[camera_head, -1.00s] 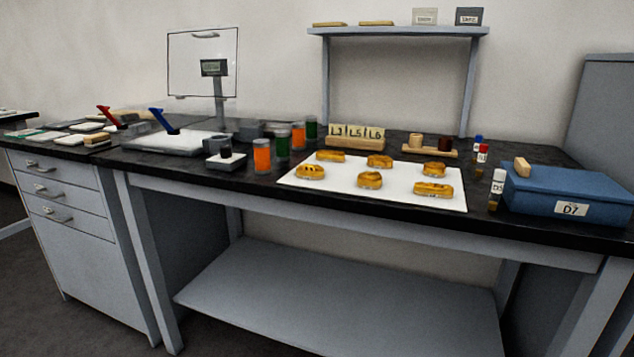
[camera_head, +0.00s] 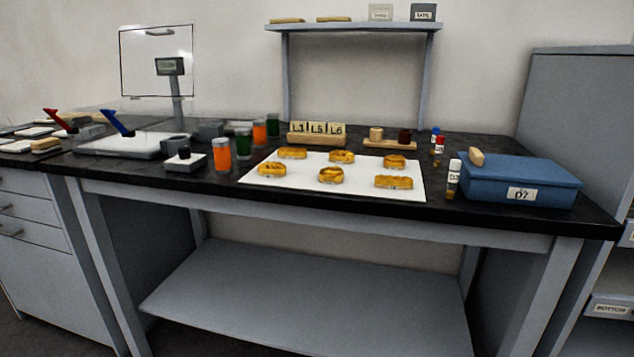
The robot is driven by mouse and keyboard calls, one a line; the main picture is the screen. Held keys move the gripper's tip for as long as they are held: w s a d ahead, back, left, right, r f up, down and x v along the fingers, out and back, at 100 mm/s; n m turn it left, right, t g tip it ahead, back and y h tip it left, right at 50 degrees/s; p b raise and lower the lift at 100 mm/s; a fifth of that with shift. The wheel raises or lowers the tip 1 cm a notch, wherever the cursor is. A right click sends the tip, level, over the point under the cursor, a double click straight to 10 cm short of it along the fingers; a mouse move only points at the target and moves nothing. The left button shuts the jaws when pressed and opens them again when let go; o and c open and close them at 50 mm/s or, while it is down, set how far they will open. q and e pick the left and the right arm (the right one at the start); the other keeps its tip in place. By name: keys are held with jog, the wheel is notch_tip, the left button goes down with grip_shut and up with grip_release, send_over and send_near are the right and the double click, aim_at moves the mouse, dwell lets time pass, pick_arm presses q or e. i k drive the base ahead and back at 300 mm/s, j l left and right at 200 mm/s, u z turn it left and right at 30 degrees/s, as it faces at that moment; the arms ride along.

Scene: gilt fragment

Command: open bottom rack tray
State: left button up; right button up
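A grey rack (camera_head: 585,95) stands at the right edge of the head view, beyond the bench's right end, and is cut off by the frame. Low on it, the front of the bottom tray (camera_head: 610,307) shows with a label reading "BOTTOM". Only its left part is in view, and I cannot tell for certain whether it is fully shut. Part of another tray front (camera_head: 628,234) shows above it, with its label cut off. Neither of my grippers is in view.
A black-topped bench (camera_head: 440,212) fills the middle, with a blue box (camera_head: 520,182) labelled D7 near its right end. A white sheet (camera_head: 270,177) holds several gilt pieces. The bench has a lower shelf (camera_head: 310,300). A drawer cabinet (camera_head: 50,270) stands at left.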

aim_at(612, 296)
jog(key=z, duration=1.45)
